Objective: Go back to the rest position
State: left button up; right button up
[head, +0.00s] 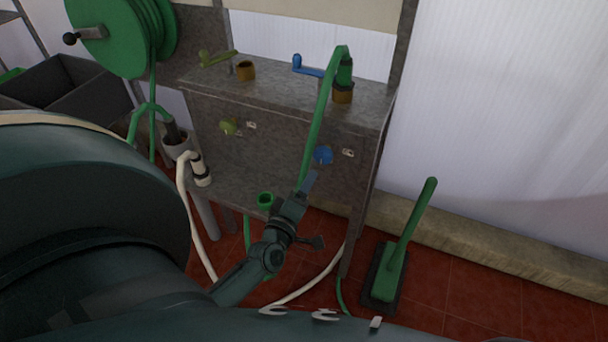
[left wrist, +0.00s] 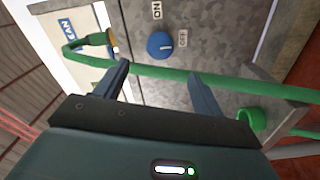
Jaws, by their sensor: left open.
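My left gripper (head: 311,180) is open in front of the panel of the grey metal stand, just below the blue knob (head: 323,156). In the left wrist view its two fingers (left wrist: 161,82) are spread apart. A green hose (head: 318,122) runs across by the fingertips there; I cannot tell whether it lies between them or just beyond. The hose rises to a green connector (head: 344,72) seated at the brass fitting (head: 343,93) on the stand's top. The blue knob (left wrist: 160,45) shows past the fingers. My right gripper is in neither view.
The grey stand (head: 280,95) carries a blue lever (head: 306,68), an olive lever (head: 217,58) and an olive knob (head: 229,126). A green reel (head: 115,30) is upper left. A white hose (head: 186,205) hangs below. A green-handled brush (head: 388,275) stands on the floor at right.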

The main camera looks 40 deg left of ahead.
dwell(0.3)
pick_arm(q)
jog(key=s+d+r+m+g+h+p, duration=0.3)
jog(key=s+d+m+g+h+p, duration=0.3)
jog(key=s+d+m, duration=0.9)
jog(key=d+m+h+p, duration=0.1)
jog(key=d+m, duration=0.2)
jog(key=m, duration=0.1)
jog(key=shift+r+m+g+h+p, duration=0.2)
jog(key=shift+m+g+h+p, duration=0.1)
jog(key=shift+m+g+h, duration=0.1)
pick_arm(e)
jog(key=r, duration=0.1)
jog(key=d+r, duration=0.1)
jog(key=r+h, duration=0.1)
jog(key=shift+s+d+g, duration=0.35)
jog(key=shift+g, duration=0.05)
